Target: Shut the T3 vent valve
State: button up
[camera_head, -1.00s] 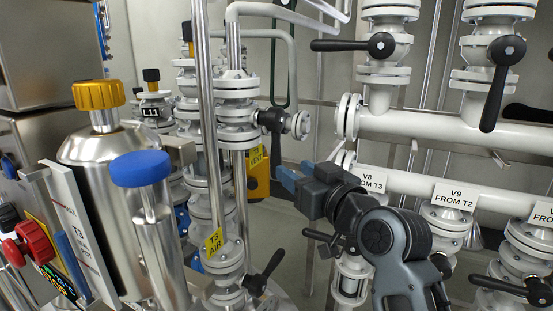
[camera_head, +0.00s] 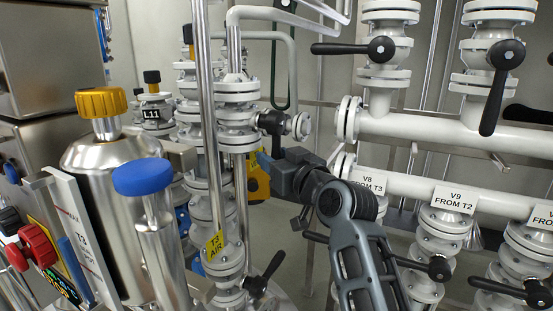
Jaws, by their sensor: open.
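The T3 vent valve (camera_head: 270,121) is the black-handled valve on the white flanged pipe left of centre. Its lever hangs downward, and its lower part is hidden behind my gripper. The yellow vent tag seen earlier below this valve is now mostly covered by the gripper. My gripper (camera_head: 265,163), dark with blue fingertips, is open just below the valve hub, at the lever's lower end. I cannot tell whether it touches the lever or whether the lever lies between the fingers.
The T3 AIR valve (camera_head: 256,284) with its yellow tag (camera_head: 214,246) sits lower down. A vertical steel pipe (camera_head: 209,120) stands left of the gripper. White pipes with valves V8 and V9 (camera_head: 455,198) are at right. A steel vessel with a yellow cap (camera_head: 101,101) stands at left.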

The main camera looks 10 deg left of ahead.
grip_shut()
dwell(0.3)
